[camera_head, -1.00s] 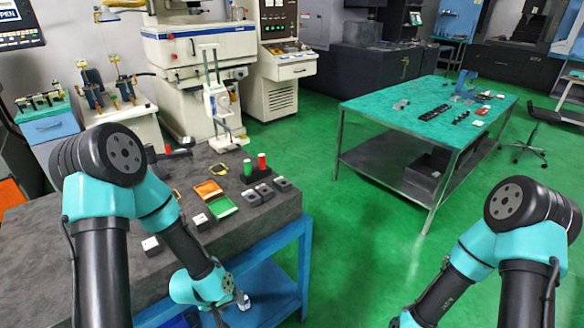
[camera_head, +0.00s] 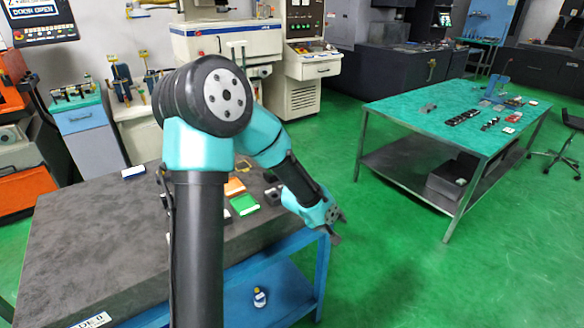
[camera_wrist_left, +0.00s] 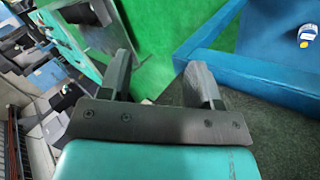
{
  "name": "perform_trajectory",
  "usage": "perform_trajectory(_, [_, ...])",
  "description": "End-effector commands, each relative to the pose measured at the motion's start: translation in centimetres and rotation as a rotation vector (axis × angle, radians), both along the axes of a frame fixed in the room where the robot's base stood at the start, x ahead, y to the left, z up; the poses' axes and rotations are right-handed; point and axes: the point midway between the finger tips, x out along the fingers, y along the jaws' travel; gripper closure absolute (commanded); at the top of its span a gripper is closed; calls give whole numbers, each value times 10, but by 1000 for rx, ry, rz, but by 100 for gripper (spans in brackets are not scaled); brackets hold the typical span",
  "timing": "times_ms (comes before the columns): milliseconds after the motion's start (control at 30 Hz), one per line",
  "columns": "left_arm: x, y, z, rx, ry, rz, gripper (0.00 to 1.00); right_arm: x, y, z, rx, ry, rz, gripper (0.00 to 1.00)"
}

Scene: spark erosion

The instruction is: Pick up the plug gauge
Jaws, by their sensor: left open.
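I cannot make out the plug gauge for certain in either view now; my left arm covers part of the grey bench top (camera_head: 80,250). My left gripper (camera_head: 338,228) hangs just past the right edge of that bench in the head view. In the left wrist view its two dark fingers (camera_wrist_left: 160,64) stand apart with nothing between them, over the green floor and the blue bench frame. My right gripper is in neither view.
A green tray (camera_head: 243,205), an orange tray (camera_head: 234,187) and dark blocks lie beside my left arm. A green-topped table (camera_head: 425,110) stands right, with open floor between.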

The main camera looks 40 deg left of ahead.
Motion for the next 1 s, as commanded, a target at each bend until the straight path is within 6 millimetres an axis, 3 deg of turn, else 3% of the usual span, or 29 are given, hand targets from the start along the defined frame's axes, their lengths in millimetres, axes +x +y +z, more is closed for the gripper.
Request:
perform_trajectory(267, [33,44,22,4,76,110,43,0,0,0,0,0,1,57])
perform_trajectory(467, [59,89,45,6,165,225,43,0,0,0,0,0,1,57])
perform_trajectory(733, [80,165,95,-8,313,431,43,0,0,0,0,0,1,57])
perform_trajectory(1000, [73,243,161,-45,484,678,43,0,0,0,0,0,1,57])
